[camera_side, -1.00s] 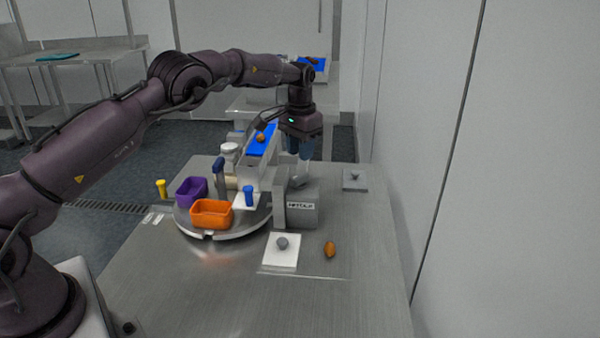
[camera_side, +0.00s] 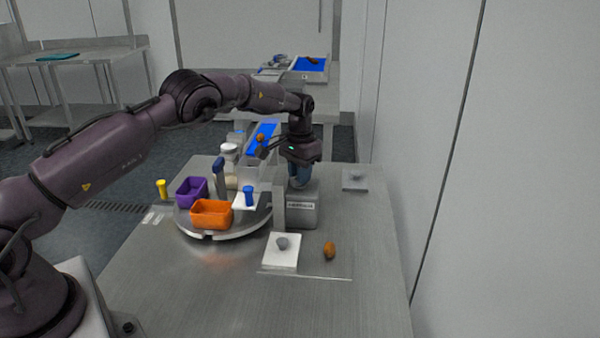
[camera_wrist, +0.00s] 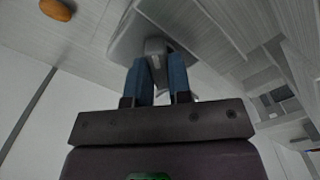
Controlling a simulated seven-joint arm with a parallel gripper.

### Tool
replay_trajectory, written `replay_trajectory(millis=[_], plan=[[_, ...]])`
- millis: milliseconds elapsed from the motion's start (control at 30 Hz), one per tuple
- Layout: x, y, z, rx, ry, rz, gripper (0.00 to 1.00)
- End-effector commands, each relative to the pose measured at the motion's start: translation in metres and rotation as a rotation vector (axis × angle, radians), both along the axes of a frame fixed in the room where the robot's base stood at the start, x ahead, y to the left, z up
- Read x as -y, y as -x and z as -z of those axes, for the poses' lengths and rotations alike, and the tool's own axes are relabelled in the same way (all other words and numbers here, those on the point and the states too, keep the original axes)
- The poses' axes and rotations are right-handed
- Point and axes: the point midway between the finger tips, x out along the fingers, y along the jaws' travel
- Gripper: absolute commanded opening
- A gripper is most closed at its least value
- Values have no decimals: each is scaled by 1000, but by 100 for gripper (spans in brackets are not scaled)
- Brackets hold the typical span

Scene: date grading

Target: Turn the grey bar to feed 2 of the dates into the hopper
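The grey bar (camera_wrist: 156,46) shows in the wrist view at the fingertips, on top of a labelled grey box (camera_side: 303,212). In the side view my gripper (camera_side: 299,184) hides most of the bar. My gripper's blue fingers (camera_wrist: 160,64) are pointed down, one on each side of the bar. Whether they press on it is unclear. A brown-orange date (camera_side: 261,138) is at the blue-lined chute (camera_side: 265,129), left of my gripper. Another date (camera_side: 329,250) lies on the table and shows in the wrist view (camera_wrist: 55,9). I cannot tell which part is the hopper.
A round turntable (camera_side: 240,227) holds a purple bin (camera_side: 191,190) and an orange bin (camera_side: 211,214). A white plate with a grey knob (camera_side: 282,257) lies in front. The front table (camera_side: 220,300) is clear.

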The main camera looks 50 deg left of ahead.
Motion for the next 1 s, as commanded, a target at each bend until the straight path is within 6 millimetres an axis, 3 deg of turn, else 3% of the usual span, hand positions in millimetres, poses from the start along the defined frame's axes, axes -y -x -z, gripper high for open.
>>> replay_trajectory(millis=[333, 667, 700, 1000], plan=[[0, 0, -1, 1, 1, -205, 0], [0, 0, -1, 0, 1, -225, 0], [0, 0, -1, 0, 1, -225, 28], [0, 0, -2, 1, 1, -224, 30]])
